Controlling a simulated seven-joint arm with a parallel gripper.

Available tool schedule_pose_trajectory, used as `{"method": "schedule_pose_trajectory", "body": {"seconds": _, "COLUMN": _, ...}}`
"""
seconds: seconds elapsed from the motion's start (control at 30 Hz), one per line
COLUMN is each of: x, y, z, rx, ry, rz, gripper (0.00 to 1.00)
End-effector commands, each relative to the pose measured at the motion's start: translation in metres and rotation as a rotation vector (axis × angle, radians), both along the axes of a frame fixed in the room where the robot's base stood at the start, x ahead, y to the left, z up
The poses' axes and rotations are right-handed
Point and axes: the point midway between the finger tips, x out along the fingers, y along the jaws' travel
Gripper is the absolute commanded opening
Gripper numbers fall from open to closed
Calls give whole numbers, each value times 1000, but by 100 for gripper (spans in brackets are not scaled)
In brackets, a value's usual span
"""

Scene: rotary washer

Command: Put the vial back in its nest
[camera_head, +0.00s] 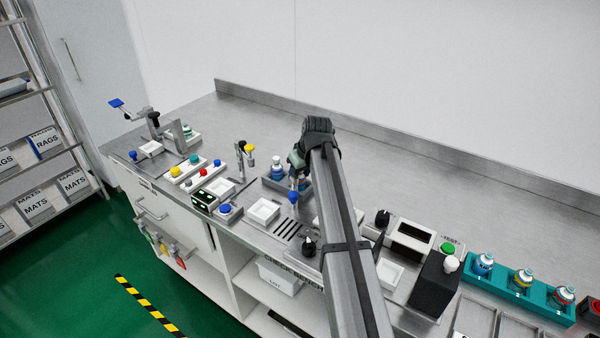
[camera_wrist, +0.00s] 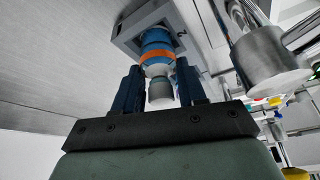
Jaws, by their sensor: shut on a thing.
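The vial (camera_wrist: 157,57), with blue and orange bands and a grey-white near end, sits between the two blue fingers of my gripper (camera_wrist: 158,82) in the wrist view. My gripper is shut on it. Just beyond it is a grey block (camera_wrist: 122,30) with a recess; I cannot tell whether the vial is seated in it or only in front of it. In the head view my gripper (camera_head: 297,163) is beside a vial-like bottle (camera_head: 277,168) at a grey block (camera_head: 270,185) in the middle of the bench; my wrist hides part of that area.
A teal rack (camera_head: 515,292) with several capped bottles stands at the right. A black box (camera_head: 434,285) and a white tray (camera_head: 263,212) are on the bench. In the wrist view a metal cylinder (camera_wrist: 265,62) stands close to the right. The back of the bench is clear.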

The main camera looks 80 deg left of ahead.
Motion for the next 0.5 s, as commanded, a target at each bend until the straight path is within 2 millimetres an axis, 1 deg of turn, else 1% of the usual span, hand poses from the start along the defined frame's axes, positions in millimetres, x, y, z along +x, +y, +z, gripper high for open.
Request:
{"method": "schedule_pose_trajectory", "body": {"seconds": 0.1, "x": 0, "y": 0, "z": -3, "rx": 0, "ry": 0, "rz": 0, "gripper": 5}}
{"method": "schedule_pose_trajectory", "body": {"seconds": 0.13, "x": 0, "y": 0, "z": -2, "rx": 0, "ry": 0, "rz": 0, "gripper": 44}}
{"method": "schedule_pose_trajectory", "body": {"seconds": 0.37, "x": 0, "y": 0, "z": -2, "rx": 0, "ry": 0, "rz": 0, "gripper": 66}}
{"method": "schedule_pose_trajectory", "body": {"seconds": 0.5, "x": 0, "y": 0, "z": -2, "rx": 0, "ry": 0, "rz": 0, "gripper": 66}}
